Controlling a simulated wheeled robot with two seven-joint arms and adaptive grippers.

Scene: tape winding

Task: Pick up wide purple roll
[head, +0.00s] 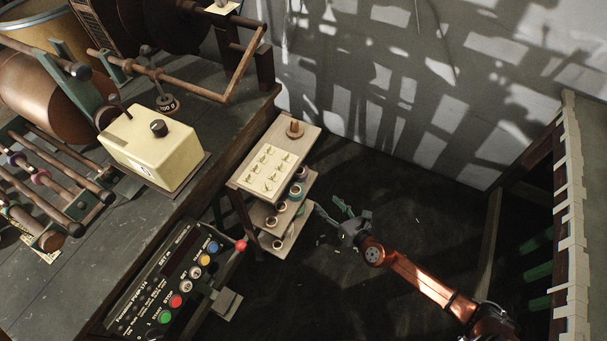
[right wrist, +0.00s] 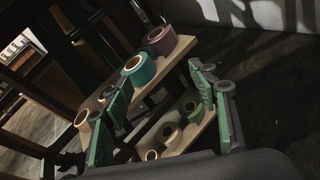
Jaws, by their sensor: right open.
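The wide purple roll (right wrist: 162,40) sits at the far end of the upper open shelf in the right wrist view. In the head view it is small (head: 301,173), partly under the cart's top. A teal roll (right wrist: 138,69) stands beside it. My right gripper (head: 337,212) is open and empty, right of the shelf cart and apart from it in the head view. In the right wrist view its green fingers (right wrist: 160,112) spread before the shelves, with the purple roll beyond the tips. My left gripper is not in view.
The shelf cart (head: 308,137) has smaller tape rolls on two shelves. To its left are a workbench (head: 215,100) with a cream box (head: 152,148) and a button panel (head: 165,290). A grey wall (head: 370,90) stands behind.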

